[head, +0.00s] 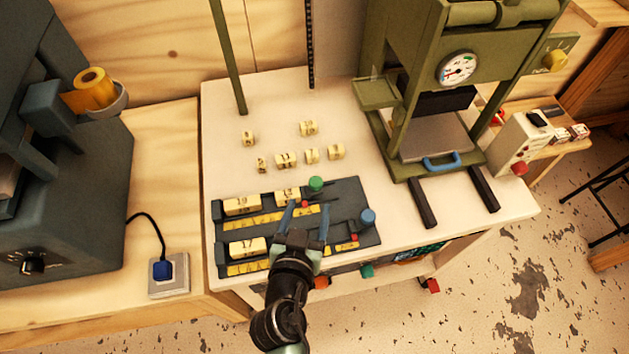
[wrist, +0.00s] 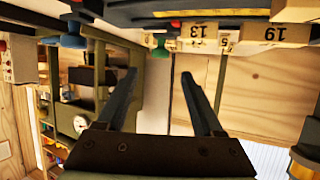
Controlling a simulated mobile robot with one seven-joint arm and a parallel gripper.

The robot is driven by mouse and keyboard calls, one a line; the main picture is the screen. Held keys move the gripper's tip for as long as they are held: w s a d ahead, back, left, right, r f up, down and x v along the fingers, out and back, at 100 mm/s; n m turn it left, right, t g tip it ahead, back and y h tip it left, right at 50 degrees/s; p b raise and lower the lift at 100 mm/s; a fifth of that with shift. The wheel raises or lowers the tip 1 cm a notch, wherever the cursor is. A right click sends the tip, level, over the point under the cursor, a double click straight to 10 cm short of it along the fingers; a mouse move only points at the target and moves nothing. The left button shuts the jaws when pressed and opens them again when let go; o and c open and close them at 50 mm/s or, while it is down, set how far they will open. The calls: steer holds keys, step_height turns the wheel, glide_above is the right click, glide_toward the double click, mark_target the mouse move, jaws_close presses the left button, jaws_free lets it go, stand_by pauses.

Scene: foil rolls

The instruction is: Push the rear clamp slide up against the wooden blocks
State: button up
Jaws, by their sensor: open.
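The dark two-row clamp fixture (head: 350,192) lies on the pale table. Its rear row holds wooden blocks marked 19 (head: 242,204) and 13 (head: 288,195). A green knob (head: 316,184) stands at the right of block 13, at the rear clamp slide. Whether the slide touches block 13 is unclear. My gripper (head: 308,206) is open and empty, its fingers over the fixture just in front of the rear row. The wrist view is upside down: my gripper (wrist: 158,74) shows open below the green knob (wrist: 160,47), with blocks 13 (wrist: 196,32) and 19 (wrist: 270,34) to the right.
The front row holds block 17 (head: 248,246) and a blue-knobbed slide (head: 368,216). Several loose blocks (head: 286,160) lie behind the fixture. A green press with a gauge (head: 458,69) stands at the right, its two dark rails (head: 422,202) reaching forward.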

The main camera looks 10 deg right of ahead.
mark_target(316, 183)
steer(key=x, duration=0.8)
steer(key=shift+w+d+f+p, duration=0.1)
steer(key=shift+w+p, duration=0.15)
steer(key=shift+p, duration=0.1)
jaws_close()
stand_by(1.0)
